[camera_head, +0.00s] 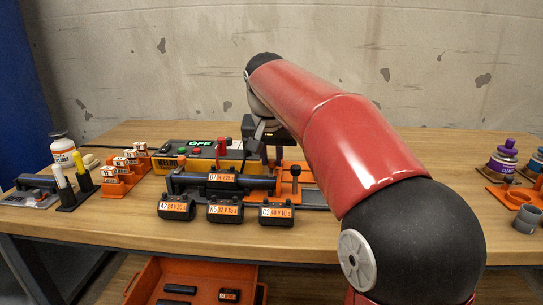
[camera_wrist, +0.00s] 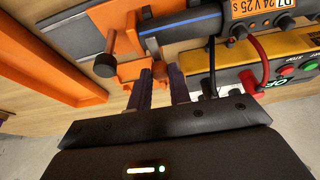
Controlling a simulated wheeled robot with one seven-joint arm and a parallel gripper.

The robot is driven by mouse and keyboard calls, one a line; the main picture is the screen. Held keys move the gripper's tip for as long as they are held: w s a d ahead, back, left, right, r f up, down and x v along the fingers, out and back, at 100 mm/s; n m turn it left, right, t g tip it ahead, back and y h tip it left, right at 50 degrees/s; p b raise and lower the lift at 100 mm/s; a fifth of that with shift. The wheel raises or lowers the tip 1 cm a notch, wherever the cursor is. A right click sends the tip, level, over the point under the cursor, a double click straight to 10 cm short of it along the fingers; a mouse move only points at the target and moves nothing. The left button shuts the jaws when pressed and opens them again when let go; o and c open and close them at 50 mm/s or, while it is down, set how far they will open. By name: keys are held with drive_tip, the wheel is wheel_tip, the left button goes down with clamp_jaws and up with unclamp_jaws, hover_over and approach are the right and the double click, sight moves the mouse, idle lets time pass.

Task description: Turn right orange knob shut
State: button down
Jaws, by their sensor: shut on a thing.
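In the wrist view, the orange knob (camera_wrist: 158,70) sits between the two dark fingertips of my gripper (camera_wrist: 160,76), which is shut on it. The knob is beside the blue-striped black pipe (camera_wrist: 190,27) and the orange clamp (camera_wrist: 122,38). In the head view, my red arm reaches over the bench from the right and hides the right orange knob and most of my gripper. The knob's turn angle cannot be told.
A yellow-black welder box (camera_head: 201,146) with a green OFF display stands behind the pipe. A black-headed clamp screw (camera_head: 296,171) is close to my gripper. Several black labelled couplers (camera_head: 225,210) lie in front. Orange holders with bottles (camera_head: 503,160) stand at right.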

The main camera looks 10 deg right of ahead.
sight(270, 176)
drive_tip(key=c, duration=1.3)
unclamp_jaws()
drive_tip(key=v, duration=0.7)
drive_tip(key=shift+r, duration=0.35)
drive_tip(key=shift+s, duration=0.15)
